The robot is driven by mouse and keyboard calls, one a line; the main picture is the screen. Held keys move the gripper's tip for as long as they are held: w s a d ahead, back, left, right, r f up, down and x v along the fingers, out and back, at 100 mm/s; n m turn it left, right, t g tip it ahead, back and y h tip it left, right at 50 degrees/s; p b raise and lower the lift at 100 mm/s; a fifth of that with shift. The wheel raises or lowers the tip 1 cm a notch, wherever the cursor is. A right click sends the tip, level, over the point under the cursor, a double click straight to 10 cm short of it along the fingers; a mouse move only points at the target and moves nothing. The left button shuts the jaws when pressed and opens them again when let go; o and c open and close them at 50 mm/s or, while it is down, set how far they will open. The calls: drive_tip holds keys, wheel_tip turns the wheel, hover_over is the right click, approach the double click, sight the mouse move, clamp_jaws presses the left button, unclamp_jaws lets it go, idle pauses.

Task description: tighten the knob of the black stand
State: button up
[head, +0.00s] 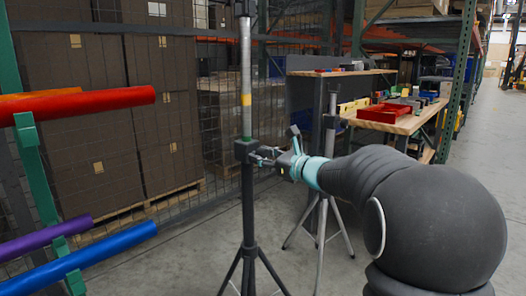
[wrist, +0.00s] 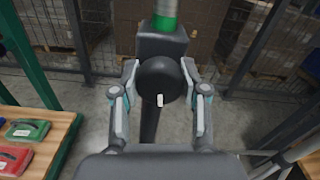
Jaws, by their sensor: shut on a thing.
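The black stand (head: 248,205) stands upright on splayed legs in the middle of the head view. Its black collar (head: 245,151) holds a silver pole (head: 246,85) with a yellow band. In the wrist view the collar (wrist: 161,45) is at the top centre, with a green band on the pole above it. The round black knob (wrist: 161,79) with a white mark faces the wrist camera. My gripper (wrist: 161,88) is shut on the knob, one finger at each side. In the head view my gripper (head: 266,156) reaches the collar from the right and mostly hides the knob.
A grey stand (head: 331,125) on a tripod is just behind my arm. A workbench (head: 405,122) with a red tray (head: 385,112) is at the right. Coloured tubes (head: 85,102) on a green rack stick out at the left. Wire mesh and stacked boxes (head: 95,110) stand behind.

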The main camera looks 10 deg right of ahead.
drive_tip(key=shift+m, duration=0.4)
drive_tip(key=o, duration=1.2)
drive_tip(key=shift+c, duration=0.2)
drive_tip(key=v, duration=1.2)
